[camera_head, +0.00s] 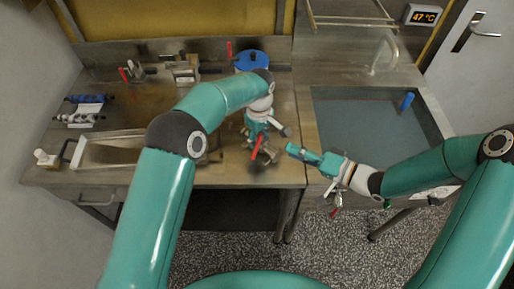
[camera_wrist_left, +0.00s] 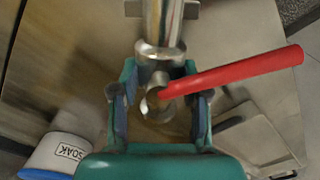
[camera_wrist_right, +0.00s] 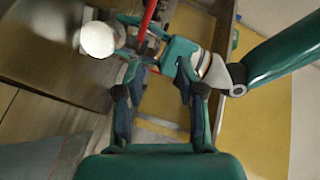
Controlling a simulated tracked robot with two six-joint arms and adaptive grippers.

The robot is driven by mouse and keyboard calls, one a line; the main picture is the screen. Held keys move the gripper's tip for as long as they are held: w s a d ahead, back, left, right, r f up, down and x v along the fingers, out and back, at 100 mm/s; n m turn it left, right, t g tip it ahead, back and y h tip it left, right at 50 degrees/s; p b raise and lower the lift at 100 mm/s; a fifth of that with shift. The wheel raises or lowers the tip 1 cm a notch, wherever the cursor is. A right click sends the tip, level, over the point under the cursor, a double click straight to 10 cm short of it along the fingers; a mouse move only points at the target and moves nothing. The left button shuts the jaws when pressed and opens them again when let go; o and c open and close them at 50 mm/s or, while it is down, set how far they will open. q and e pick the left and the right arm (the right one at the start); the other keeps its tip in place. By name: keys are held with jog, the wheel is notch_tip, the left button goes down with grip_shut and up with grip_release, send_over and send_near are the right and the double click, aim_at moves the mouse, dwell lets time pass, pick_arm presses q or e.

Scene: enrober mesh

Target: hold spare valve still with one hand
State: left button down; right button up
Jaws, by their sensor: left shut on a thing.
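The spare valve is a metal body with a red lever. In the head view the valve (camera_head: 256,147) is at the right end of the bench top. In the left wrist view the valve (camera_wrist_left: 158,100) sits between the fingers, its lever pointing right. My left gripper (camera_head: 261,138) comes down from above and is shut on it; the left wrist view shows the gripper (camera_wrist_left: 160,105) too. My right gripper (camera_head: 292,150) is just right of the valve, apart from it. In the right wrist view its fingers (camera_wrist_right: 160,105) are apart with nothing between them.
A sink (camera_head: 375,125) of blue-grey liquid is at the right, with a blue item (camera_head: 407,102) at its rim. A display (camera_head: 424,15) reads 47 °C. A blue-topped round container (camera_head: 251,60) stands behind my left gripper. A shallow tray (camera_head: 85,155) and blue-handled tools (camera_head: 85,99) lie left.

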aim_at(256, 148)
jog(key=w+a+f+m, duration=0.1)
jog(key=a+m, duration=0.1)
jog(key=a, duration=0.1)
jog(key=w+a+f+m+h, duration=0.1)
jog(key=w+a+f, duration=0.1)
jog(key=a, duration=0.2)
jog(key=w+a+f+m, duration=0.1)
jog(key=a+m, duration=0.1)
jog(key=a, duration=0.1)
jog(key=shift+w+a+f+m+t, duration=0.2)
jog(key=shift+a+f+m+t, duration=0.1)
jog(key=shift+a+f+t, duration=0.1)
grip_shut()
